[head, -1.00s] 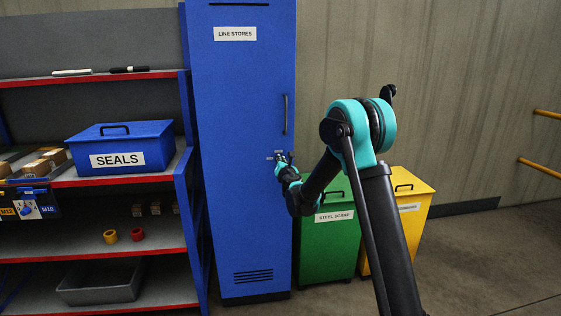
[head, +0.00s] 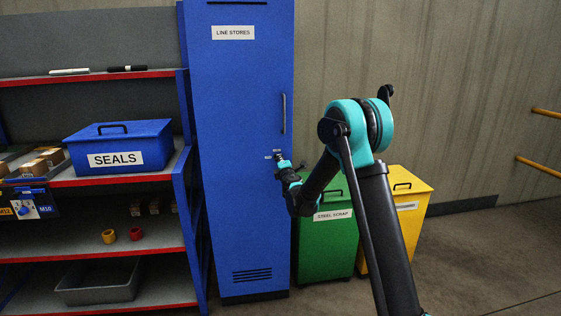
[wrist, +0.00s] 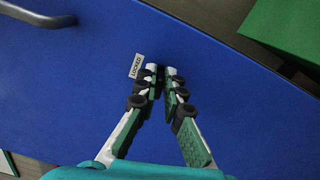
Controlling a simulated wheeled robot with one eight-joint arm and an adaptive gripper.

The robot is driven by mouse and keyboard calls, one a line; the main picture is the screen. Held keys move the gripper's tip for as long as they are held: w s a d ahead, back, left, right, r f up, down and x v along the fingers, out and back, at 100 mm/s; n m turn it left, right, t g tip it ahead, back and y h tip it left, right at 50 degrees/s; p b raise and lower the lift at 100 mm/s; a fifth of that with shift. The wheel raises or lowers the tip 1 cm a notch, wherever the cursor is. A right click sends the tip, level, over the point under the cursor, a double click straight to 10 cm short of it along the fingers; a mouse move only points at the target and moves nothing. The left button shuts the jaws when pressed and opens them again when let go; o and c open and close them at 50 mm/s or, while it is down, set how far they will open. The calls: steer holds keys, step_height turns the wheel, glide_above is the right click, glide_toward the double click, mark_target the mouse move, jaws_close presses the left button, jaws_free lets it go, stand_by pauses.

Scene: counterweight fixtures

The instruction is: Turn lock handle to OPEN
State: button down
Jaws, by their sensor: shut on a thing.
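The blue locker (head: 235,110) labelled "LINE STORES" stands upright with its door shut. My gripper (head: 281,160) is at the right side of the door, below the long dark door pull (head: 283,113). In the wrist view my gripper (wrist: 163,76) has its fingertips close together against the door, shut on the lock handle. The handle is almost wholly hidden between the fingertips, so its angle cannot be told. A small "LOCKED" label (wrist: 136,66) shows just left of the fingertips, tilted in the picture. Two small labels by the lock are too small to read in the head view.
The door pull also shows in the wrist view's upper left (wrist: 35,16). A green "STEEL SCRAP" bin (head: 325,245) and a yellow bin (head: 408,220) stand right of the locker. A shelf unit with a blue "SEALS" box (head: 118,145) stands left. Open floor lies at the right.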

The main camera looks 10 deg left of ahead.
steer(key=shift+f+m, duration=0.1)
steer(key=shift+m, duration=0.9)
steer(key=c, duration=1.6)
jaws_free()
steer(key=shift+c, duration=0.2)
steer(key=v, duration=1.2)
